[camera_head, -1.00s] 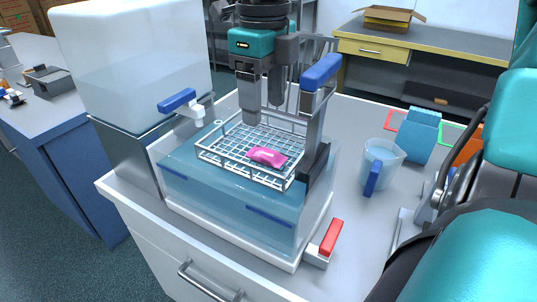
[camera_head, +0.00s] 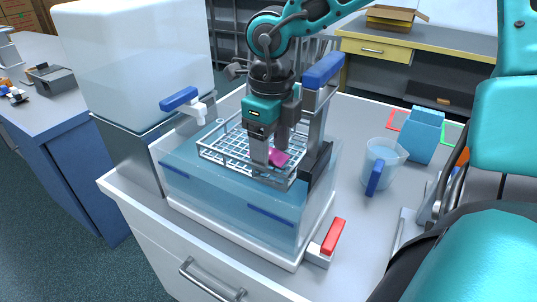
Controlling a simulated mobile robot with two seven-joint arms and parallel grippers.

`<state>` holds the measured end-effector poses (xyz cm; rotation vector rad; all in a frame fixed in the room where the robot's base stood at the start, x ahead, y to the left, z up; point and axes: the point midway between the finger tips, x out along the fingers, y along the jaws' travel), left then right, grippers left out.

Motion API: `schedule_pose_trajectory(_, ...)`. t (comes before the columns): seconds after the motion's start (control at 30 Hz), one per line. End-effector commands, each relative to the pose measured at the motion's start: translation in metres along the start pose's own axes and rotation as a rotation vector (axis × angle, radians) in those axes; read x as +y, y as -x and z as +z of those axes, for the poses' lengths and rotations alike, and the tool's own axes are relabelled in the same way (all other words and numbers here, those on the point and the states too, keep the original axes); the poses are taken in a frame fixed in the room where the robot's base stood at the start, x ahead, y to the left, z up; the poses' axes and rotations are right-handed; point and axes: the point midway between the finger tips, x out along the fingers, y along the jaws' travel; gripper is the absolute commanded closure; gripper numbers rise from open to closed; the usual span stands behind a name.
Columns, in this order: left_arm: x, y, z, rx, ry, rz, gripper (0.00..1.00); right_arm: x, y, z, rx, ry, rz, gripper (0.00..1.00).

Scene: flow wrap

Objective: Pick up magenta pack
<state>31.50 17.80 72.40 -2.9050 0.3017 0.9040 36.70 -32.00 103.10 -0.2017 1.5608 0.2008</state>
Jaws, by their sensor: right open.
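The magenta pack (camera_head: 280,157) lies on the white wire basket (camera_head: 222,158) at the top of the clear water tank. My right gripper (camera_head: 270,159) points down over the basket, with its fingers at the pack. It is open, and one finger hides the left part of the pack. I cannot tell whether the fingers touch the pack. My left gripper is not in view.
A blue-handled upright (camera_head: 322,72) stands close to the right of the gripper. A blue-handled tap (camera_head: 180,100) on the white tank (camera_head: 135,60) is to the left. A jug (camera_head: 381,163) and a blue carton (camera_head: 424,136) stand on the right.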

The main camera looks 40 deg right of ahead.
Motion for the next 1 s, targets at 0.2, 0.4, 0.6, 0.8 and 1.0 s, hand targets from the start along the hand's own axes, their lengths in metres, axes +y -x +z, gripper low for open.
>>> schedule_pose_trajectory(0.2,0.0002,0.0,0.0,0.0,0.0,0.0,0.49,-0.0001,0.0005,0.0001,0.0,0.0,0.0,0.51)
schedule_pose_trajectory(0.4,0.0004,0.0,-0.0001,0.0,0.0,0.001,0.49,-0.0001,0.0007,0.0002,0.0,0.0,-0.001,0.7)
schedule_pose_trajectory(0.6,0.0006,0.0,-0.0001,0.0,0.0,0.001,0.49,-0.0001,0.0007,0.0002,0.0,0.0,-0.001,0.9)
schedule_pose_trajectory(0.8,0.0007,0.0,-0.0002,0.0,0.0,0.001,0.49,-0.0001,0.0007,0.0002,0.0,0.0,0.0,0.98)
schedule_pose_trajectory(1.0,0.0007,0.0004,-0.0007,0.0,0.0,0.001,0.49,-0.0002,0.006,0.0007,-0.003,0.0,-0.001,0.98)
